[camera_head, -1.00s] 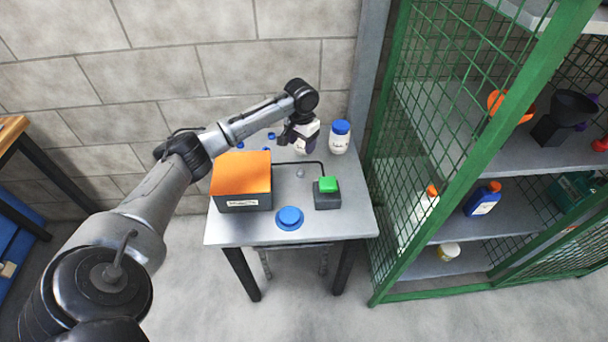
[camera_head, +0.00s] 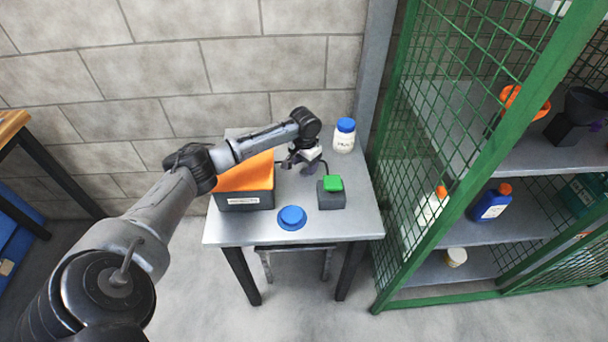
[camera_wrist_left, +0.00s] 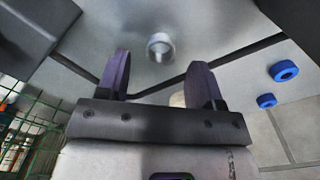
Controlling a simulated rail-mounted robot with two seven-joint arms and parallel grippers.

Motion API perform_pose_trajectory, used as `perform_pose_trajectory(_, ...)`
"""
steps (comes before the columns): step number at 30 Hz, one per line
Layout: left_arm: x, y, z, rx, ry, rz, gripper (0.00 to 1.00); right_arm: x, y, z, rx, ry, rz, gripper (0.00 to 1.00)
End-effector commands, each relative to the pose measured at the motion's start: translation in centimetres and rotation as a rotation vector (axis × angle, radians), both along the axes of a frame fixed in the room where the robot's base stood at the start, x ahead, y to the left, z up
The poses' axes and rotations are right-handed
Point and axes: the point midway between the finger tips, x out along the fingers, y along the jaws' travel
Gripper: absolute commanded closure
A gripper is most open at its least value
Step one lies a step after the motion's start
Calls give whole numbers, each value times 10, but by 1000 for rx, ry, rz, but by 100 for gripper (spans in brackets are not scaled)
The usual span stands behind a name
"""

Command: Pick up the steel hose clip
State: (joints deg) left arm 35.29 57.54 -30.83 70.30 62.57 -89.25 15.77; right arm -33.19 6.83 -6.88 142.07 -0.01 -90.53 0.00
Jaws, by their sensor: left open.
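The steel hose clip (camera_wrist_left: 160,47) is a small, light grey metal ring in the left wrist view. It rests on the grey tabletop, just beyond and between the two finger tips. My left gripper (camera_wrist_left: 163,68) is open, with one dark finger on each side and nothing held. In the head view my left gripper (camera_head: 302,162) is low over the table, between the orange-topped box and the green-button block. There the clip is mostly hidden or too small to make out. My right gripper is not in view.
A green mesh cage is right.

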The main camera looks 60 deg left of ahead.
Motion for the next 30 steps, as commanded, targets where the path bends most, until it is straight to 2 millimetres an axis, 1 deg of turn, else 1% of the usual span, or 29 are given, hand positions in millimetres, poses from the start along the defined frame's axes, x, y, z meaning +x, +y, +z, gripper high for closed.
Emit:
perform_pose_trajectory(1, -1, 0, -12, 1, 1, 0, 39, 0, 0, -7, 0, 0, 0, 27)
perform_pose_trajectory(4, -1, 0, -22, 1, 1, 0, 39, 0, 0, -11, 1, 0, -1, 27)
perform_pose_trajectory(6, 0, 0, -24, 1, 0, 0, 39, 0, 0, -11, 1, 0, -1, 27)
perform_pose_trajectory(12, 0, 0, -24, 1, 0, 0, 39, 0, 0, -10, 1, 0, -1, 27)
perform_pose_trajectory(27, -1, 0, -23, 1, 0, 0, 87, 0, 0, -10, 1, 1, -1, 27)
perform_pose_trajectory(30, -1, 0, -23, 1, 0, 0, 87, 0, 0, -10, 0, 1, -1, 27)
